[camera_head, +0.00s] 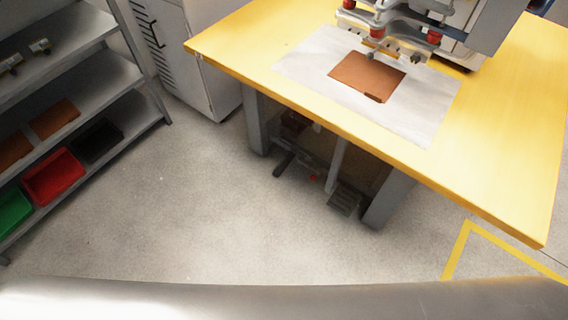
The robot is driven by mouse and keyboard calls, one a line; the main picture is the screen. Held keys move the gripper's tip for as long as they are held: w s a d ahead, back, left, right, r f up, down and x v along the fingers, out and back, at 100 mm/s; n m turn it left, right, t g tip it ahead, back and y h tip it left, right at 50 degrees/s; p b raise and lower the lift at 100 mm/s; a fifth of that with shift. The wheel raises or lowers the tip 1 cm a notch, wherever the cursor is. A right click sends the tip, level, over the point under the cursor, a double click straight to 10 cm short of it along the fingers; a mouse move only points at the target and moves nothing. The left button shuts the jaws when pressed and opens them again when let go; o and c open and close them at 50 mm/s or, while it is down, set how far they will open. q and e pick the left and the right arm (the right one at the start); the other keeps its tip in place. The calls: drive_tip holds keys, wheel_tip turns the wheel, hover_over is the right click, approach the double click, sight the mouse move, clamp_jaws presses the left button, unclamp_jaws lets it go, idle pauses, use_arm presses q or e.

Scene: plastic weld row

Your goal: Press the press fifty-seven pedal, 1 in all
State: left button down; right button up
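A press (405,30) with red and grey parts stands on a yellow-topped table (240,40). A brown sheet (365,74) lies on a pale plate (420,108) under and in front of the press head. Beneath the table, near the floor, is a dark grey ribbed pedal (345,199). A second dark pedal-like part (284,165) sits to its left, with a small red spot between them. No number is readable, so I cannot tell which press this is. Neither of my grippers is in view.
A grey shelf (75,85) at the left holds brown sheets, a red bin (53,176), a green bin (13,210) and a black bin (96,141). A grey cabinet (205,80) stands behind. The floor (220,215) before the table is clear. A yellow line (457,248) marks the right.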

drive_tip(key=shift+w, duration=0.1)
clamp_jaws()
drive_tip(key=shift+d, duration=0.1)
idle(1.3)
